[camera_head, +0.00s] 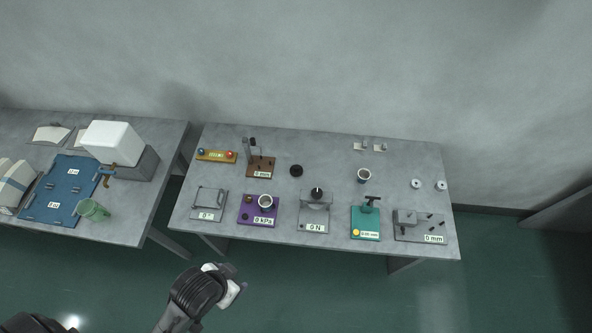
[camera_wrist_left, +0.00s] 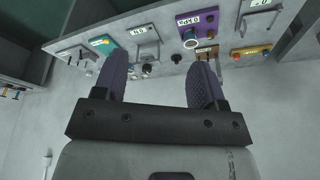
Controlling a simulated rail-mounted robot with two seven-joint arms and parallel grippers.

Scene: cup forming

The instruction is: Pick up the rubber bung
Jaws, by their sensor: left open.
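A small black round piece (camera_head: 296,170), which looks like the rubber bung, stands on the grey table behind the purple and 0 N stations. It also shows in the left wrist view (camera_wrist_left: 176,58), beyond and between my fingers. My left gripper (camera_head: 236,280) is in front of the table's near edge, well apart from both pieces. In the left wrist view its two purple fingers (camera_wrist_left: 158,78) are spread with nothing between them. My right gripper is not in view.
A purple station (camera_head: 246,220) with a white cup (camera_head: 265,201), a teal station (camera_head: 360,231), a brown station (camera_head: 262,172) and a grey 0 mm station (camera_head: 420,238) crowd the table. Another cup (camera_head: 364,175) stands at back right. A second table (camera_head: 165,150) is at left.

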